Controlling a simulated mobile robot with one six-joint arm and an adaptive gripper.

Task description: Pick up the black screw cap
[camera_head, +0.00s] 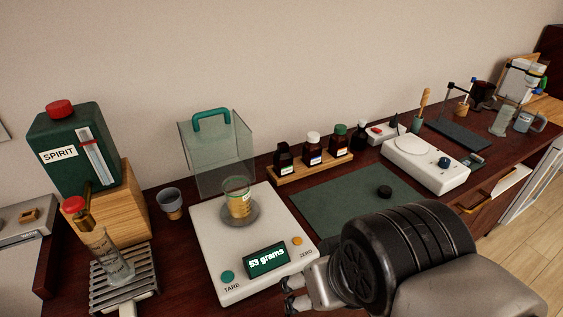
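The black screw cap (384,191) is a small dark disc lying on the green mat (335,202), toward the mat's right side. My gripper (289,294) is at the bottom centre, in front of the scale's right front corner and well to the lower left of the cap. Its two fingertips point left and stand apart, with nothing seen between them. My wrist and arm cover part of the mat's front edge, but the cap is in full view.
A white scale (215,268) reading 53 grams holds a beaker (238,203) left of the mat. A wooden rack (322,167) of bottles stands behind the mat. A dark bottle (359,137) and a white hotplate device (425,166) stand to the right. The mat around the cap is clear.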

